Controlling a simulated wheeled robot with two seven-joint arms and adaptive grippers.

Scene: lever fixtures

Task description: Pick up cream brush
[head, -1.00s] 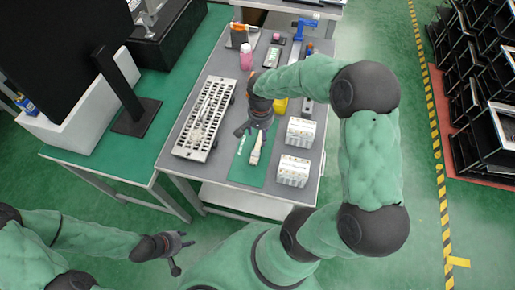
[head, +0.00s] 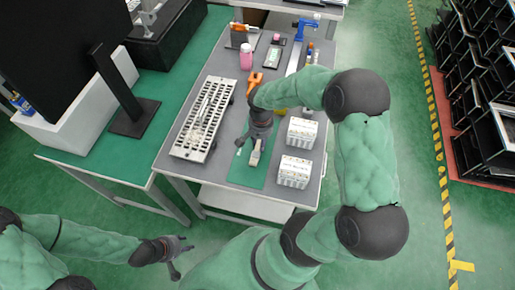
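The cream brush (head: 256,156) lies on the green mat (head: 241,175) at the front of the grey table in the head view. Its far end is hidden under my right gripper. My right gripper (head: 253,141) points down just above the brush, with its fingers apart; whether they touch the brush is too small to tell. My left gripper (head: 182,258) is open and empty, low over the floor in front of the tables.
A slotted metal rack (head: 203,120) lies left of the mat. Two white boxed units (head: 294,171) (head: 302,131) stand to its right. A pink bottle (head: 246,57), an orange tool (head: 254,80) and a blue-handled tool (head: 303,27) are further back. My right forearm covers part of the table.

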